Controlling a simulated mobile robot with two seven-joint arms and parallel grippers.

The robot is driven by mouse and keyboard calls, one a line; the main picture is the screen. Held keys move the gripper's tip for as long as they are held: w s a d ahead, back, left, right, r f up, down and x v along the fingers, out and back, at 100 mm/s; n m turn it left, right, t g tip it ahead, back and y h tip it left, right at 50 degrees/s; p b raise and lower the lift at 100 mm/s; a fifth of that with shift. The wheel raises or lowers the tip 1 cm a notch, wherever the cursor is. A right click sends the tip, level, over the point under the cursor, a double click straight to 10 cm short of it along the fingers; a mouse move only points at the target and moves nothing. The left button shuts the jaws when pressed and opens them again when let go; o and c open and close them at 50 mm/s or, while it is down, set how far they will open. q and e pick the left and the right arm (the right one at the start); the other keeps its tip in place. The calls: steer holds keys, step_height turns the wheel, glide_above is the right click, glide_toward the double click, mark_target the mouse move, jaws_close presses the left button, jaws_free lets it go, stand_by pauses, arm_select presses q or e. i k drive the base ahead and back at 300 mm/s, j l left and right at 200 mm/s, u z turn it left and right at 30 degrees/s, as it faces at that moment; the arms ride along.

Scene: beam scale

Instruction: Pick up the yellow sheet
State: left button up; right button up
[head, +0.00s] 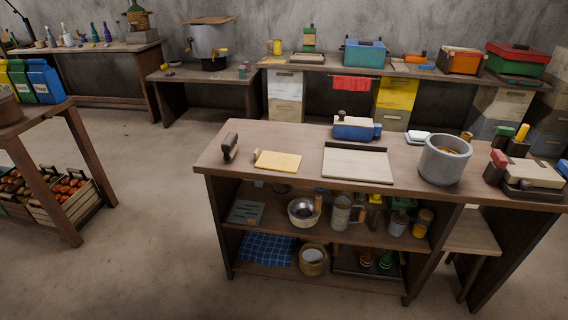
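The yellow sheet (278,161) lies flat on the wooden workbench (310,142), towards its left end. It looks like a thin rectangle with faint marks, and a small dark spot shows at its left edge. A dark upright block with a handle (230,147) stands to its left, apart from it. A pale board with a dark rim (357,164) lies to its right, with a gap between. Neither of my grippers is in the head view.
A blue device (354,129) stands behind the pale board. A grey pot (444,160) and a red-and-black device (524,173) stand further right. Shelves below hold bowls, jars and a blue cloth (267,247). Open floor (150,220) lies to the left of the bench.

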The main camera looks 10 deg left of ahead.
mark_target(272, 161)
steer(key=z, duration=1.15)
steer(key=j, duration=3.55)
steer(key=i+z, duration=0.05)
steer(key=i, duration=0.05)
